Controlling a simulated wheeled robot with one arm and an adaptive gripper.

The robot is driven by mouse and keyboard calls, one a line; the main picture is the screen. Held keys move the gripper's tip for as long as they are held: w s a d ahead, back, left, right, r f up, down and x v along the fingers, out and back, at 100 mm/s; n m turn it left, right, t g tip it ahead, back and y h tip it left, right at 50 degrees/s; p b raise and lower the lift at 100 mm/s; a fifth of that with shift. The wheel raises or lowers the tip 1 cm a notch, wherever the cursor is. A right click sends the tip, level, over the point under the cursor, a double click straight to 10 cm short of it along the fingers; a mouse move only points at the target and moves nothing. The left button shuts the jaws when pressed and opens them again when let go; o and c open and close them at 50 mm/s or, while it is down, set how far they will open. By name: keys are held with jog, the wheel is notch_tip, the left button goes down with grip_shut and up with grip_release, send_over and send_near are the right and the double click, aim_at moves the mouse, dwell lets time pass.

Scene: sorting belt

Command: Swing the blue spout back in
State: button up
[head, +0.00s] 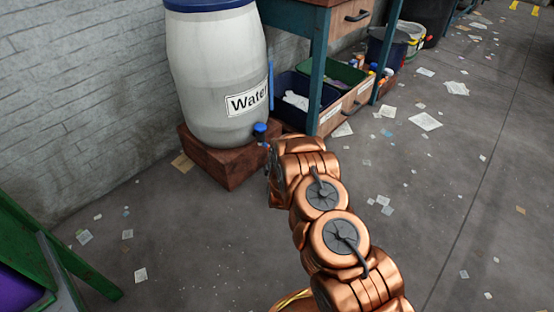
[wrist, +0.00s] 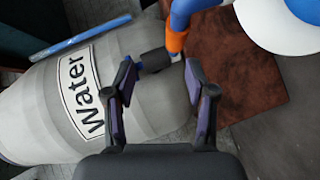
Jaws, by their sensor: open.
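The white water barrel (head: 215,75) stands upright on a reddish-brown block in the head view. A small blue spout (head: 260,128) with a dark collar sticks out low on its right side. In the wrist view the barrel (wrist: 40,120) lies sideways, and the spout's dark collar and blue part (wrist: 152,63) show between my fingertips. My gripper (wrist: 161,68) is open, with one finger on each side of the spout; I cannot tell whether either touches it. An orange-and-blue piece (wrist: 177,42) runs up behind the right finger. In the head view my arm hides the fingers.
The brown block (head: 228,168) is under the barrel. A workbench with a blue leg (head: 317,70) and bins (head: 295,88) stand to the right. A green frame (head: 75,250) is at lower left. Papers litter the mostly open floor.

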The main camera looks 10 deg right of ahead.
jog(key=shift+n+t, duration=0.4)
jog(key=shift+t, duration=0.1)
jog(key=w+f+b, duration=0.1)
jog(key=w, duration=0.1)
jog(key=w+d+f+b, duration=0.1)
jog(key=w+f, duration=0.1)
jog(key=w+d+f+b, duration=0.1)
jog(key=w, duration=0.1)
jog(key=shift+f+b, duration=0.25)
jog(key=shift+b, duration=0.15)
jog(key=shift+w, duration=0.5)
grip_shut()
